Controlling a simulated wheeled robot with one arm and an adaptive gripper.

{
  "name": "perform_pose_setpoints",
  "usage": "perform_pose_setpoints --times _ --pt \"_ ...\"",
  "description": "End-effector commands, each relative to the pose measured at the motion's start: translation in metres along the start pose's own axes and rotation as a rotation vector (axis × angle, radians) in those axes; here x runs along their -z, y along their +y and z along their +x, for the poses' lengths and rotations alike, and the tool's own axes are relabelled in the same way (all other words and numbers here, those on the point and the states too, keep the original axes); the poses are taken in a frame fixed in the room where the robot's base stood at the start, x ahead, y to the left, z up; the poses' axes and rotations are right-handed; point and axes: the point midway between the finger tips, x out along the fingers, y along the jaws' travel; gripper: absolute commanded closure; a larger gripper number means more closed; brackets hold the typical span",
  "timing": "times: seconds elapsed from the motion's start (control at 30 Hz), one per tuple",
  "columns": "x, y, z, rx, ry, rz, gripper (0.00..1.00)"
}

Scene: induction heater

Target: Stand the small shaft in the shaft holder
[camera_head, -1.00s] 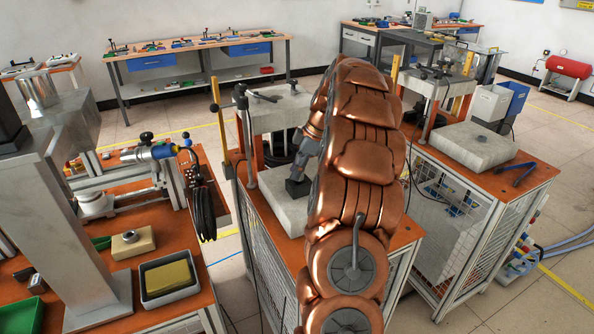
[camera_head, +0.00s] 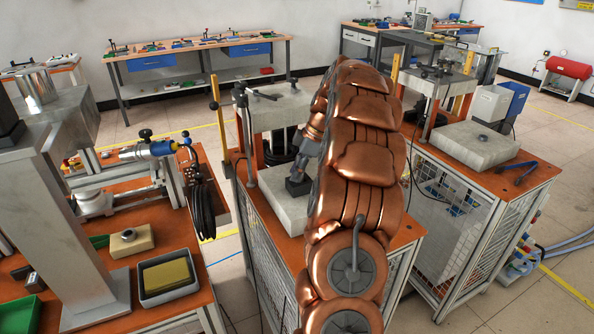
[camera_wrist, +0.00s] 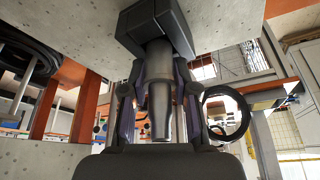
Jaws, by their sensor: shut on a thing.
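The small shaft (camera_wrist: 160,95) is a grey stepped metal rod between the two fingers of my gripper (camera_wrist: 158,112) in the wrist view. My gripper is shut on it. The shaft's far end meets a dark square block, the shaft holder (camera_wrist: 157,22); I cannot tell how deep it sits. In the head view, my gripper (camera_head: 304,158) points down just above the dark holder (camera_head: 298,187), which stands on a pale stone slab. The shaft cannot be made out there, and my copper arm hides the slab's right part.
The pale slab (camera_head: 278,208) lies on an orange-topped caged bench, with a post and clamp (camera_head: 243,110) at its left. Left is a bench with a grey tray (camera_head: 168,292) holding a yellow block. Another caged bench (camera_head: 530,182) stands at the right.

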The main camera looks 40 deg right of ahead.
Motion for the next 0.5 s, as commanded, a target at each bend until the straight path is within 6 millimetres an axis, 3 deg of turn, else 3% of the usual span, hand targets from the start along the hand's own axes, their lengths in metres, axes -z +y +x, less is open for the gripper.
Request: perform_pose_setpoints --times 0.37,0.4,0.5 --pt "-0.0033 0.0001 0.0077 -0.001 0.0 0.0 1.0" --pt "-0.003 0.0 0.0066 0.0 0.0 0.0 0.67" --pt "-0.0032 -0.0001 0.007 0.001 0.0 0.001 0.57"
